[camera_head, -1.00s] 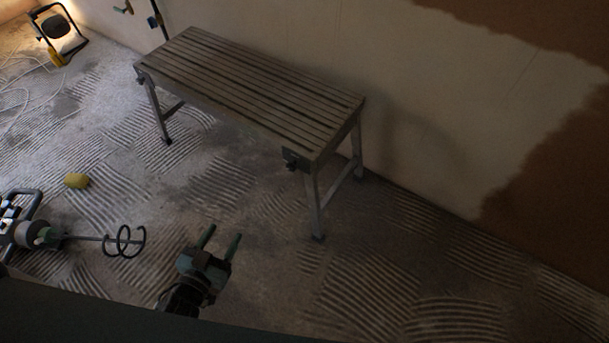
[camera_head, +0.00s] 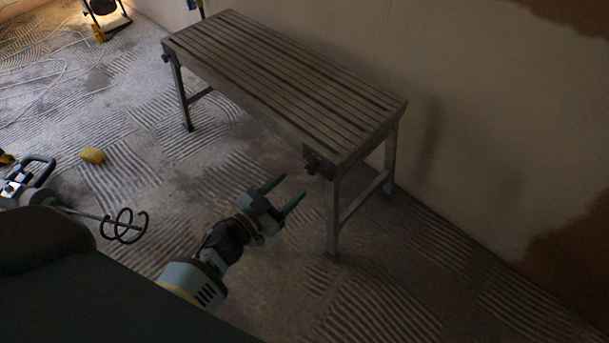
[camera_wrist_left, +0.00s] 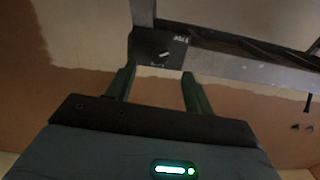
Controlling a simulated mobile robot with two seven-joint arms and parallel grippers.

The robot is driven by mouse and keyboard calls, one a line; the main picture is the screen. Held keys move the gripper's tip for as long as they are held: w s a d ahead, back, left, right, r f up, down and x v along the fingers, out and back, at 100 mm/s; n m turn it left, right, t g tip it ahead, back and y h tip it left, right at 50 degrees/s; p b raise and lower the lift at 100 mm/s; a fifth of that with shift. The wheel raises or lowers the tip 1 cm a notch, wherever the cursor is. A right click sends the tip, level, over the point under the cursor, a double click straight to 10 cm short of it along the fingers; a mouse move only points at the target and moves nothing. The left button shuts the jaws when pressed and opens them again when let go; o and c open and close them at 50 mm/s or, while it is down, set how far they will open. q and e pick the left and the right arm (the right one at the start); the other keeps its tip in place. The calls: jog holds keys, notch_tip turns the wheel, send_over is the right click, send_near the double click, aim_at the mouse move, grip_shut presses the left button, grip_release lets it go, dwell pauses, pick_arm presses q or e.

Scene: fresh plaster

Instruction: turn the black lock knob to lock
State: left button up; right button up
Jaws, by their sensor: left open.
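The black lock knob (camera_head: 314,167) sits on a dark block at the top of the nearest leg of the slatted trestle bench (camera_head: 290,88). In the left wrist view the knob (camera_wrist_left: 163,54) shows on a dark square plate with small white marks that I cannot read. My left gripper (camera_head: 286,188) is open and empty, below and left of the knob in the head view and apart from it. In the left wrist view the plate appears just beyond and between the two green fingertips (camera_wrist_left: 158,72). My right gripper is not in view.
Another dark knob (camera_head: 166,58) is at the bench's far left corner. A mixing paddle tool (camera_head: 122,226) and a yellow sponge-like block (camera_head: 92,155) lie on the ridged floor at left. The wall stands close behind the bench.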

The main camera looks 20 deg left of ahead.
aim_at(309, 171)
pick_arm(q)
jog(key=b+x, duration=0.1)
jog(key=x, duration=0.3)
jog(key=shift+f, duration=0.1)
jog(key=shift+x, duration=0.9)
jog(key=shift+c, duration=1)
jog(key=c, duration=0.8)
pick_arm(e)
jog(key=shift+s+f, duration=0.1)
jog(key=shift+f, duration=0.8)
